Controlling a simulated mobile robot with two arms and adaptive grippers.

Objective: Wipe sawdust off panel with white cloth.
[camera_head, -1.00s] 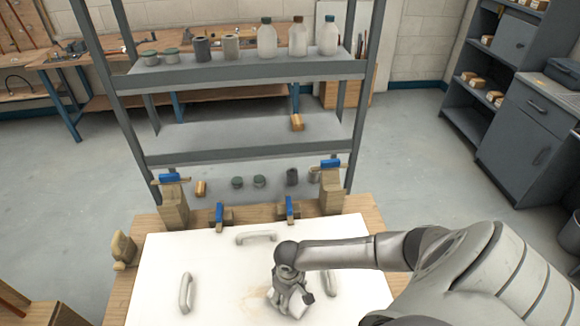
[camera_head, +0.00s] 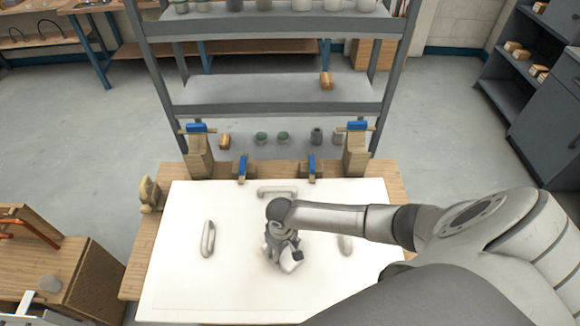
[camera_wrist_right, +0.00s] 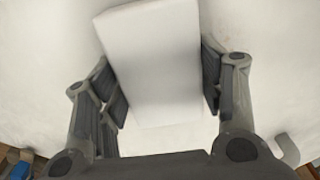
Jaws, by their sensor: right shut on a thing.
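The white panel (camera_head: 185,290) lies flat on the wooden table, with a handle on its left (camera_head: 208,239), back (camera_head: 277,190) and right (camera_head: 344,243). My right gripper (camera_head: 283,258) is over the middle of the panel, between the side handles. It is shut on the white cloth (camera_head: 292,263), which looks like a thick folded pad. In the right wrist view the cloth (camera_wrist_right: 153,60) sits between the two fingers, close over the panel. A faint darker patch shows around the gripper; I cannot tell whether it is sawdust or shadow. My left gripper is out of view.
Blue-handled clamps (camera_head: 243,168) stand on wooden blocks along the panel's back edge. A tan brush-like object (camera_head: 149,194) stands at the table's left. A grey shelf rack (camera_head: 275,95) stands behind, and a wooden bench (camera_head: 75,270) is at lower left. The panel's left part is clear.

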